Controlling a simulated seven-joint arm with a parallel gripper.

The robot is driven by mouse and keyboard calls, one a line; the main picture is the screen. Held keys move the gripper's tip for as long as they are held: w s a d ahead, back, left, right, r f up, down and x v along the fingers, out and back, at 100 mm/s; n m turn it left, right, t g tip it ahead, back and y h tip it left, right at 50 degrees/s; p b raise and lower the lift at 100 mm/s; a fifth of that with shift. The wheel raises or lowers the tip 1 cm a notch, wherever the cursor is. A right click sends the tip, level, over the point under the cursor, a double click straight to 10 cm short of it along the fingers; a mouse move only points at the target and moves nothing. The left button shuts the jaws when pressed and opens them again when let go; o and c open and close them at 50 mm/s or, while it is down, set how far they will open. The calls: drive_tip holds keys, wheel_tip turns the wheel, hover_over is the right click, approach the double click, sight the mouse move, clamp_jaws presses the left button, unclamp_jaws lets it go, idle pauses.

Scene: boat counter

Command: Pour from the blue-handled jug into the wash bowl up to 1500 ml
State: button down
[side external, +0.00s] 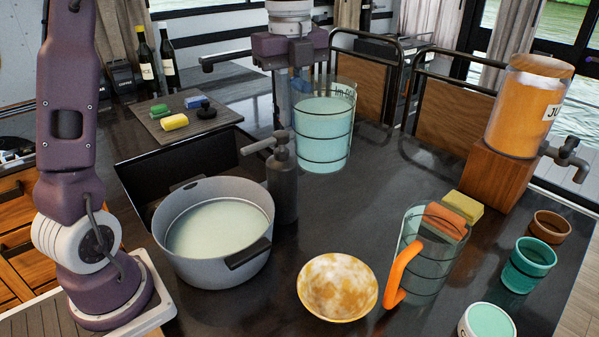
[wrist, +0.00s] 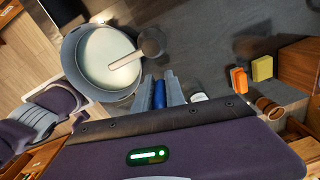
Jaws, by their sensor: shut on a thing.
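My gripper (side external: 300,84) is shut on the blue handle (wrist: 160,94) of a clear jug, which shows between the fingers in the wrist view. The jug (side external: 326,130) is upright, with dark rings and pale aqua liquid well up its wall. I cannot tell whether its base touches the counter. The wash bowl, which I take to be the large grey basin (side external: 211,255), stands at front left of the jug with pale liquid inside. The basin also shows in the wrist view (wrist: 75,72), left of my fingers.
A dark pump dispenser (side external: 283,188) stands between basin and jug. A patterned bowl (side external: 338,287), an orange-handled jug (side external: 420,268), sponges (side external: 462,207), cups (side external: 528,264) and a juice dispenser (side external: 518,120) are to the right. A board with sponges (side external: 184,128) is behind the basin. Mid-counter is clear.

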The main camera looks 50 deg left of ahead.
drive_tip(key=s+a+r+n, duration=0.1)
drive_tip(key=s+a+r, duration=0.1)
drive_tip(key=a, duration=0.5)
drive_tip(key=s+a+r+n, duration=0.2)
drive_tip(key=a, duration=0.5)
drive_tip(key=s+a+f+n, duration=0.3)
drive_tip(key=s+a+f, duration=0.1)
drive_tip(key=s+a, duration=0.65)
drive_tip(key=s+d+f+n+g+y, duration=0.1)
drive_tip(key=s+f+n, duration=0.3)
drive_tip(key=s, duration=1.2)
wheel_tip(320, 180, down, 4)
drive_tip(key=shift+s+d+f+y, duration=0.1)
drive_tip(key=shift+s+d+y, duration=0.2)
drive_tip(key=shift+d, duration=0.4)
